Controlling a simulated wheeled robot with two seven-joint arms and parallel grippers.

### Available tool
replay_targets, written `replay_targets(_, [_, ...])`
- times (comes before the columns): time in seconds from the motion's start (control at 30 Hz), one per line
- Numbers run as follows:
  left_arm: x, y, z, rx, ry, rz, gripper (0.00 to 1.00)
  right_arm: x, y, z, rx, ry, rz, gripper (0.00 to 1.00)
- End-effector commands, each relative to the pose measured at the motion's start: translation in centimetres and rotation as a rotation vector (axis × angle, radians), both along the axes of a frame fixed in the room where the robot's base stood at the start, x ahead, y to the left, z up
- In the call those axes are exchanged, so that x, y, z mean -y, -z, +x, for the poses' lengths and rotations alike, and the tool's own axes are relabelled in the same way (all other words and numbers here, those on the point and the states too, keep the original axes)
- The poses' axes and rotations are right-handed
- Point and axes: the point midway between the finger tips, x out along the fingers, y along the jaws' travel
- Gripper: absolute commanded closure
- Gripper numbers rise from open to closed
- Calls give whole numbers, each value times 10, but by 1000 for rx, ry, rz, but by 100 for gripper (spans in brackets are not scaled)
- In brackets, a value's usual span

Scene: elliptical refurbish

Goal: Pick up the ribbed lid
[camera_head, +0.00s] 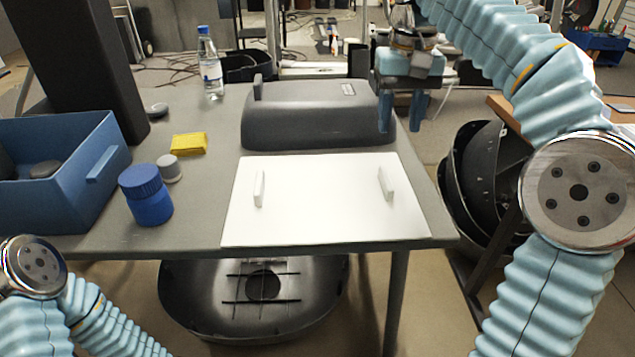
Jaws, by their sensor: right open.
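A blue jar (152,206) stands on the table left of the white board. Its blue lid (140,181) has a ribbed rim and sits on top of the jar. A small grey round piece (169,167) stands just behind and right of it. My right gripper (400,122) is open and empty, pointing down near the right end of the dark grey cover, far from the jar. My left arm shows at the bottom left, but its gripper is out of view.
A blue bin (95,160) stands left of the jar and a yellow block (189,144) behind it. A dark grey cover (300,125) lies behind a white board (320,215) with two handles. A water bottle (210,70) stands at the back. A dark shell (200,300) lies below the table.

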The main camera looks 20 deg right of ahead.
Motion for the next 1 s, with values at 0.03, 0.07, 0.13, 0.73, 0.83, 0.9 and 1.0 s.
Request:
replay_targets(0.03, [0, 9, 0, -1, -1, 1, 0, 0, 15, -1, -3, 1, -1, 55])
replay_targets(0.07, [0, 12, 0, -1, -1, 1, 0, 0, 22, -1, -3, 1, -1, 55])
replay_targets(0.13, [-2, 18, 0, 0, -4, 3, 0, 0, 38, -1, -3, 1, -1, 55])
replay_targets(0.73, [-10, 39, 4, 8, -19, 16, 0, -4, 118, 3, -3, 0, 1, 55])
replay_targets(0.83, [-11, 40, 4, 8, -20, 17, 0, -4, 126, 4, -1, 0, 0, 55])
replay_targets(0.9, [-11, 40, 4, 8, -20, 17, 0, -4, 127, 4, -1, 0, 1, 55])
replay_targets(1.0, [-11, 39, 4, 8, -20, 17, 0, -4, 126, 4, -1, 0, 1, 55])
